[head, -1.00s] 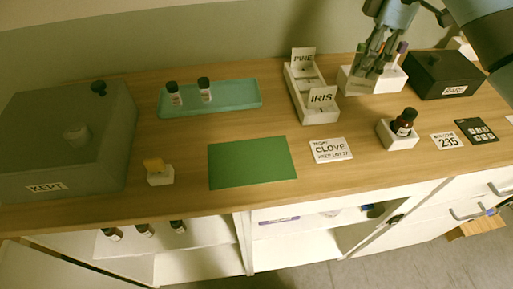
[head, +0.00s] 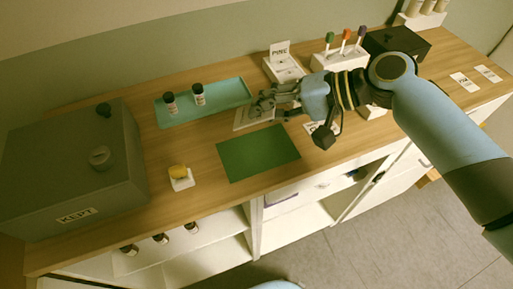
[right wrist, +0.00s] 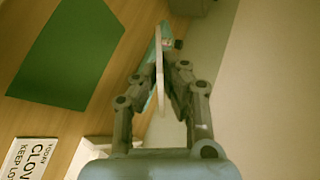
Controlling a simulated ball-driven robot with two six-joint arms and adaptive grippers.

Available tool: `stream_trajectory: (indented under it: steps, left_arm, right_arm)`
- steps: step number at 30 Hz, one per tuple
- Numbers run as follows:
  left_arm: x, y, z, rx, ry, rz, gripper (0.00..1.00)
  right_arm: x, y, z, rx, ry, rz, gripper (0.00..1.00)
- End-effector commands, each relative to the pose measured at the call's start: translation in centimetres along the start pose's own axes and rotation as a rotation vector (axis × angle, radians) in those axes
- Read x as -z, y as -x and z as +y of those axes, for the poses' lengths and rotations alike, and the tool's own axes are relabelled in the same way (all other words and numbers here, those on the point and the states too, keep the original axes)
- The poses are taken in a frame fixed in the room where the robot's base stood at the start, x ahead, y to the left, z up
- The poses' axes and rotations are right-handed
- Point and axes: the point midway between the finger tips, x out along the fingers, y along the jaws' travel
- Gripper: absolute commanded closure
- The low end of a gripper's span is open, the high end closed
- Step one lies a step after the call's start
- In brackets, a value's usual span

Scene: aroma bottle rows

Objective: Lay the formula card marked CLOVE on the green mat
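The CLOVE card (right wrist: 34,157) lies flat on the wood to one side of the green mat (right wrist: 70,45), with its text partly cut off in the right wrist view. In the head view the card (head: 312,127) is mostly hidden by my right arm. The green mat (head: 258,153) is bare. My right gripper (head: 262,104) is above the counter, behind the mat. Its fingers are closed on a thin pale card-like piece (right wrist: 160,75), seen nearly edge-on; no writing on it can be read. My left gripper is not in view.
A teal tray (head: 228,98) with two bottles is behind the mat.

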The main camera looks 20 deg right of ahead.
Motion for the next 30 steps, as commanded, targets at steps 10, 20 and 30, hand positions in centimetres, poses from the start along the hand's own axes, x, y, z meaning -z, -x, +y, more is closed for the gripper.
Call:
stream_trajectory:
  steps: [10,20,30]
  left_arm:
    - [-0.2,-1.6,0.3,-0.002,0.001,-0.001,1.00]
    - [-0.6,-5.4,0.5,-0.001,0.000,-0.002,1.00]
    - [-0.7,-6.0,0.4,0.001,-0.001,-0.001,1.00]
  right_arm:
    - [0.0,-2.3,4.1,0.001,-0.003,0.005,1.00]
    - [0.0,-4.4,8.0,0.001,0.000,0.005,1.00]
    - [0.0,-4.8,8.7,0.001,0.000,0.004,1.00]
